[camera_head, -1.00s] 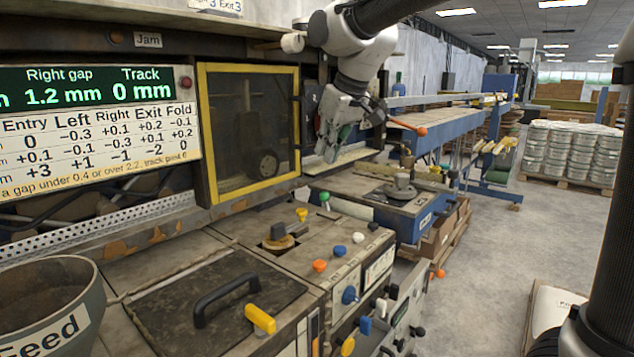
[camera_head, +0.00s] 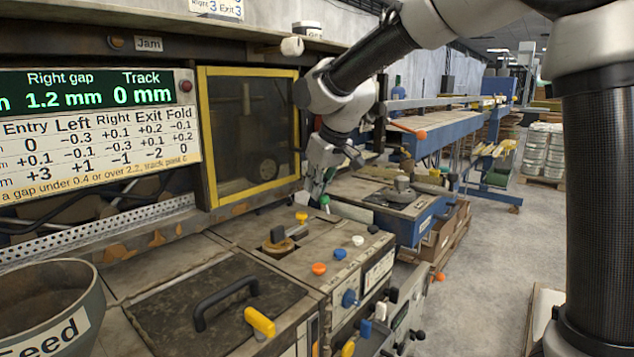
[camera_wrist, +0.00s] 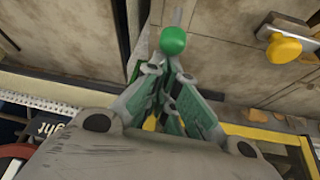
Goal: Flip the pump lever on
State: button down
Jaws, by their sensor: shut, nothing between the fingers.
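A lever with a green ball knob (camera_head: 325,200) stands at the back edge of the machine top; no label on it is readable, so I cannot confirm it is the pump lever. The green knob (camera_wrist: 173,40) also shows large in the wrist view, just beyond my fingertips. My gripper (camera_head: 316,199) is shut and empty, pointing down right beside the green knob. In the wrist view the closed green fingers (camera_wrist: 163,72) reach towards the knob; I cannot tell whether they touch it. The lever's base is partly hidden.
A yellow knob (camera_head: 301,217) is near the green one, with orange (camera_head: 319,268), blue (camera_head: 339,253) and white (camera_head: 357,240) knobs in front. A yellow-framed window (camera_head: 205,140) stands behind left. A black handle (camera_head: 225,299) is on the front cover.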

jog(key=shift+s, duration=0.1)
jog(key=shift+s+d+r+t+y, duration=0.1)
jog(key=shift+d+r+t+y, duration=0.1)
jog(key=shift+t+y, duration=0.1)
